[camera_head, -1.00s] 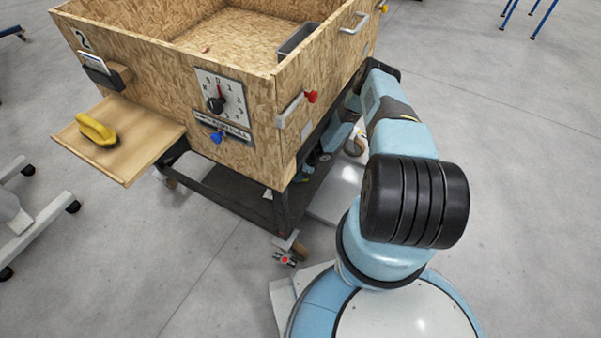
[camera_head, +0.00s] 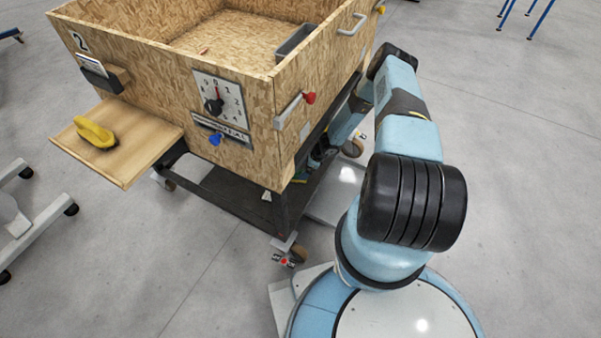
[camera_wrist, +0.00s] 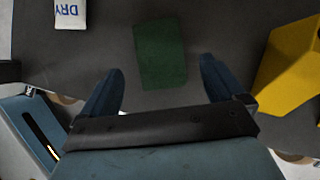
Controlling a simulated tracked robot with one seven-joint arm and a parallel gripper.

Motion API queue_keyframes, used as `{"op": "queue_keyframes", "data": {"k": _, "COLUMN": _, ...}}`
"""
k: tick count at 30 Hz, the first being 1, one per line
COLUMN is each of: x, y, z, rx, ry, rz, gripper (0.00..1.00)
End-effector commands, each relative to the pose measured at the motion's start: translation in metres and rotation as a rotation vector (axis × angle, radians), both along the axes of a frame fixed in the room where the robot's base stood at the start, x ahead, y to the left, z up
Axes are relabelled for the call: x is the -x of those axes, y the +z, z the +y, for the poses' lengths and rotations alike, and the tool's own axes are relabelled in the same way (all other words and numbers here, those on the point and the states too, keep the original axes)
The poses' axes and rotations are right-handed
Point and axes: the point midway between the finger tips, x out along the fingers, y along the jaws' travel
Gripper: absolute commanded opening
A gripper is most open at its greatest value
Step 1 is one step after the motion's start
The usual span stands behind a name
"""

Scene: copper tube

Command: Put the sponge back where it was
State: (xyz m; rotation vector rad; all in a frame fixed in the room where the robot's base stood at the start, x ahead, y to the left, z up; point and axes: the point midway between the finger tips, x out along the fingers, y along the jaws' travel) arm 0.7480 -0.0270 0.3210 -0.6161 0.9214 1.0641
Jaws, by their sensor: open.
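In the wrist view, a dark green rectangular piece (camera_wrist: 161,52), which may be the sponge, lies flat on a dark grey surface (camera_wrist: 215,30). I cannot tell its thickness. My gripper (camera_wrist: 163,70) is open, with one dark blue finger on each side of the green piece's near half in the picture. The fingers do not visibly touch it. In the head view, my gripper is hidden by the cart, low on its right side.
In the wrist view, a yellow block (camera_wrist: 289,68) stands close to the right finger. A white item marked DRY (camera_wrist: 71,13) is at the upper left. The wooden box (camera_head: 150,60) sits above the cart's dark lower shelf (camera_head: 235,192). A yellow object (camera_head: 95,132) rests on its side board (camera_head: 130,158).

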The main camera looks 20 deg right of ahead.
Motion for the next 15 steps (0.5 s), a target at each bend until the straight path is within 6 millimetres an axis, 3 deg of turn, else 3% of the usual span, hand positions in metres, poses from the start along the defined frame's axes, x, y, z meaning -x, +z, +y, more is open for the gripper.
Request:
{"op": "queue_keyframes", "data": {"k": 6, "x": 0.007, "y": 0.033, "z": -0.018, "rx": 0.000, "ry": -0.001, "rz": 0.000, "gripper": 0.96}}
{"op": "queue_keyframes", "data": {"k": 15, "x": 0.012, "y": 0.053, "z": -0.028, "rx": 0.000, "ry": -0.001, "rz": 0.000, "gripper": 0.96}}
